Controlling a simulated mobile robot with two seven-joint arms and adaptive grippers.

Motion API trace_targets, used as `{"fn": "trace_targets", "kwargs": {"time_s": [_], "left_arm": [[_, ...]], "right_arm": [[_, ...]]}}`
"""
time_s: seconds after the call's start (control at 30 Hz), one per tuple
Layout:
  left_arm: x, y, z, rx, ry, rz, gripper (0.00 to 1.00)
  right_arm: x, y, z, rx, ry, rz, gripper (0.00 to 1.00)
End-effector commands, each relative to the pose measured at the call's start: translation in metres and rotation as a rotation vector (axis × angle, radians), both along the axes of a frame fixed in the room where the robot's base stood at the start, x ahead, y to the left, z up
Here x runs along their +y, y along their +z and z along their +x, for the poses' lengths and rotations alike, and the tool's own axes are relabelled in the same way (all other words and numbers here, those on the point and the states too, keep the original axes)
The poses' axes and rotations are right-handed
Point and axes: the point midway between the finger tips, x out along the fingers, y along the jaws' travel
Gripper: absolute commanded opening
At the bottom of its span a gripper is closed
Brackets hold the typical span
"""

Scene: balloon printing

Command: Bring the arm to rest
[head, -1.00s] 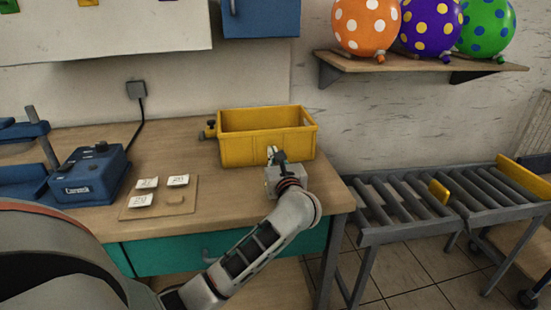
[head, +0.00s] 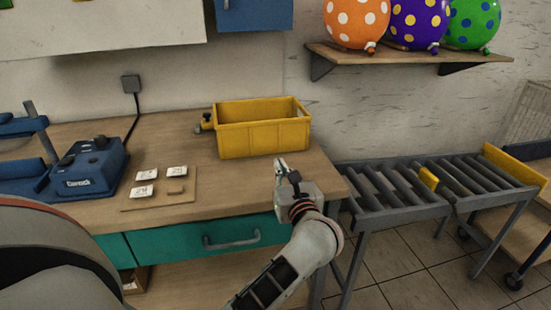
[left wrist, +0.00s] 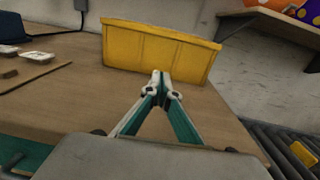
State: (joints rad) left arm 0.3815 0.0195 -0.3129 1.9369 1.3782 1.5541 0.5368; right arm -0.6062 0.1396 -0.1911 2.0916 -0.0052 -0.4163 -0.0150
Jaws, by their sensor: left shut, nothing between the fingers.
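My left gripper (head: 281,167) is shut and empty. It is in front of the yellow bin (head: 262,140), near the right front part of the wooden table (head: 230,180). In the left wrist view, the closed fingertips (left wrist: 160,77) show in front of the yellow bin (left wrist: 160,52), with nothing between them. I cannot tell whether they touch anything. My right gripper is not in view.
A blue device (head: 90,168) and a small board (head: 185,199) with several white cards are on the table's left. A roller conveyor (head: 400,205) stands to the right. Polka-dot balloons (head: 420,22) sit on a wall shelf (head: 400,58). A drawer handle (head: 232,243) sticks out below the tabletop.

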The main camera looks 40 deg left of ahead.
Motion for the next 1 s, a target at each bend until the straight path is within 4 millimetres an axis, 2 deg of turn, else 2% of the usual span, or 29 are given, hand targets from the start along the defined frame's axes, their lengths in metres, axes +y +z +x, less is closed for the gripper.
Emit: {"fn": "trace_targets", "kwargs": {"time_s": [0.33,0.47,0.57,0.63,0.7,0.77,0.87,0.97,1.0], "left_arm": [[-0.008,0.0,-0.007,0.002,0.0,0.005,0.0],[-0.006,0.011,-0.014,0.028,0.0,0.116,0.0],[-0.009,0.03,-0.027,0.088,-0.004,0.343,0.0],[-0.021,0.044,-0.037,0.157,-0.015,0.565,0.0],[-0.04,0.053,-0.046,0.239,-0.029,0.81,0.0],[-0.061,0.053,-0.052,0.317,-0.05,1.019,0.0],[-0.102,0.038,-0.062,0.454,-0.097,1.368,0.0],[-0.143,0.003,-0.075,0.593,-0.164,1.72,0.0],[-0.158,-0.017,-0.083,0.649,-0.197,1.861,0.0]], "right_arm": [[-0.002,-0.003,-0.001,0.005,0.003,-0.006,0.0],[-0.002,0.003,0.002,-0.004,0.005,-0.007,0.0],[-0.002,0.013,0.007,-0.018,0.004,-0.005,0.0],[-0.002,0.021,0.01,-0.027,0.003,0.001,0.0],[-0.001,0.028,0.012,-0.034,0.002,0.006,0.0],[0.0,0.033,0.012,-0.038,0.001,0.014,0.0],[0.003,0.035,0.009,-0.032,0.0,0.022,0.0],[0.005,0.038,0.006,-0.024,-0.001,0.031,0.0],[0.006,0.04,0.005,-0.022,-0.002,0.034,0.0]]}}
